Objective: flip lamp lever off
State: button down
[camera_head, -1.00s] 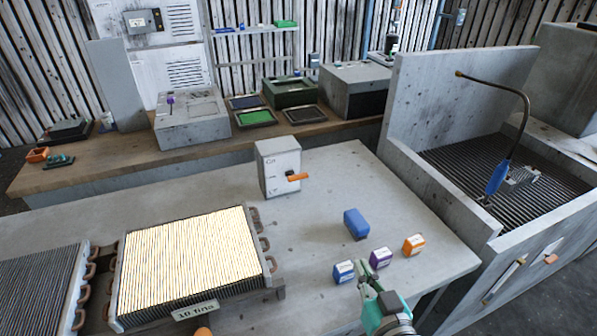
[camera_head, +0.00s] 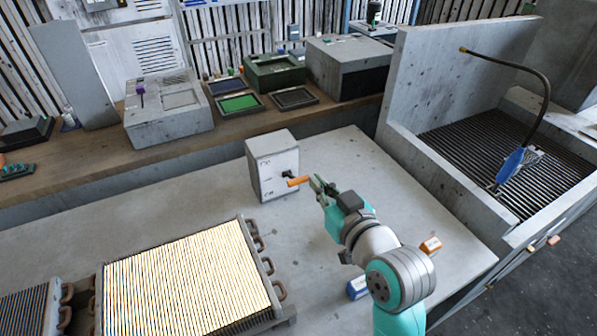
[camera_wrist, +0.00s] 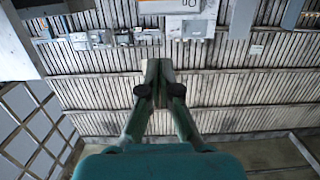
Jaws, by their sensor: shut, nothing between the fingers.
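The lamp switch box (camera_head: 272,166) is a grey-white block standing on the grey table. Its lever has an orange handle (camera_head: 297,181) that sticks out from the front face, roughly level, pointing right. My gripper (camera_head: 317,184) is shut and empty, with its fingertips just right of the handle's end. From the head view I cannot tell whether they touch it. In the wrist view the shut fingertips (camera_wrist: 158,70) show ahead of a slatted wall, and I cannot make out the lever there.
A finned core (camera_head: 190,283) glows brightly at the table's front left. A small orange-and-white box (camera_head: 430,245) and a blue-and-white box (camera_head: 357,288) lie beside my arm. A walled bay with a grille (camera_head: 490,150) stands right. Table behind the arm is clear.

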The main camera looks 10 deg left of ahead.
send_over(300, 179)
jog(key=shift+w+a+f, duration=0.25)
jog(key=shift+w+f, duration=0.05)
jog(key=shift+f, duration=0.3)
jog(key=shift+s+d+f, duration=0.15)
jog(key=shift+f, duration=0.3)
jog(key=shift+s+d+f, duration=0.1)
jog(key=shift+s+f, duration=0.05)
jog(key=shift+f, duration=0.3)
jog(key=shift+s+d+f, duration=0.1)
jog(key=shift+s+f, duration=0.1)
jog(key=shift+f, duration=0.25)
jog(key=shift+s+d+f, duration=0.1)
jog(key=shift+s+f, duration=0.1)
jog(key=shift+f, duration=0.25)
jog(key=shift+f, duration=0.15)
jog(key=shift+s+d+f, duration=0.2)
jog(key=shift+s+f, duration=0.1)
jog(key=shift+f, duration=0.55)
jog(key=shift+s+d+f, duration=0.25)
jog(key=shift+s+f, duration=0.05)
jog(key=shift+f, duration=0.6)
jog(key=shift+s+d+f, duration=0.2)
jog(key=shift+s+f, duration=0.1)
jog(key=shift+f, duration=0.55)
